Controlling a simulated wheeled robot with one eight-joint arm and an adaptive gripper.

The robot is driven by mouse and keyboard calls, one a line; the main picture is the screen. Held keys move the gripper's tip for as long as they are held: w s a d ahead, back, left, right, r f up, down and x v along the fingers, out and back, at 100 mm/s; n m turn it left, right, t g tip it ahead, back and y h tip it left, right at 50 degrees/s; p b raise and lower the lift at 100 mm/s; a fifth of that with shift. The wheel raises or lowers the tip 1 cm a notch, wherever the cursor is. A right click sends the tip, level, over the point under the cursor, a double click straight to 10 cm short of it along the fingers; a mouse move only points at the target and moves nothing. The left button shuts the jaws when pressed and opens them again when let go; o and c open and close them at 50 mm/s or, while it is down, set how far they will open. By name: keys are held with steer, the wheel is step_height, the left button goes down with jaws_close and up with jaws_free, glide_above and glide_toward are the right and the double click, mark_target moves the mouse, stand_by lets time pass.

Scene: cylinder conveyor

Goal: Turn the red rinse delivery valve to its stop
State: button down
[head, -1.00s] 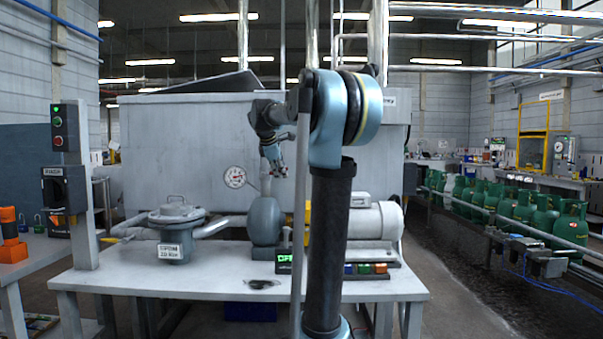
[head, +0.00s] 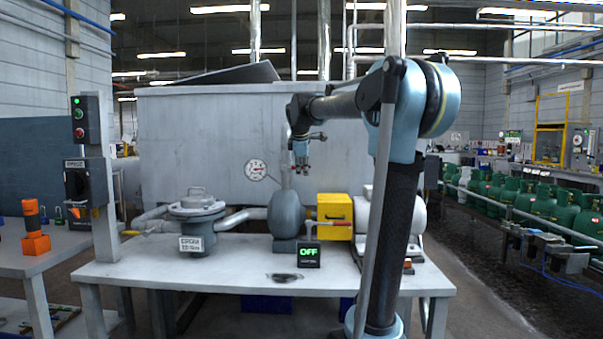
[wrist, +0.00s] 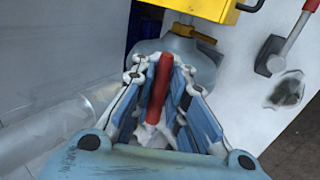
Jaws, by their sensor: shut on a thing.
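The red valve handle (wrist: 160,85) is a slim red bar between the two fingers of my gripper (wrist: 158,72) in the wrist view. The fingers are shut on it from both sides. In the head view my gripper (head: 301,163) points down beside the vertical pipe (head: 285,172), above the grey round pump (head: 285,214). The valve is too small and too covered by the fingers there to make out its angle. Its body and stop are hidden by the fingers in the wrist view.
A yellow box (head: 334,210) stands right of the pump. A small display (head: 308,254) reads OFF on the white table (head: 200,275). A strainer pot (head: 196,215) stands left, with a gauge (head: 256,170) behind. The grey tank (head: 200,130) closes off the back.

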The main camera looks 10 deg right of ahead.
steer(key=c, duration=1.6)
jaws_free()
steer(key=shift+s, duration=0.1)
steer(key=v, duration=1.1)
steer(key=shift+s+r, duration=0.2)
steer(key=shift+r, duration=0.15)
steer(key=shift+d+f, duration=0.1)
steer(key=s+d+f+m+g, duration=0.1)
steer(key=s+f+m, duration=0.4)
steer(key=s+f, duration=0.7)
steer(key=s+d+f+m+g, duration=0.2)
steer(key=s+d+f+m, duration=0.2)
steer(key=s+f, duration=0.7)
steer(key=s+d+f+m+g+y, duration=0.1)
steer(key=s+d+f+m, duration=0.2)
steer(key=f, duration=2)
steer(key=shift+s+f+m, duration=0.1)
steer(key=shift+s+m, duration=0.9)
steer(key=shift+s, duration=1.4)
steer(key=shift+s+m, duration=1)
steer(key=shift+s, duration=1.4)
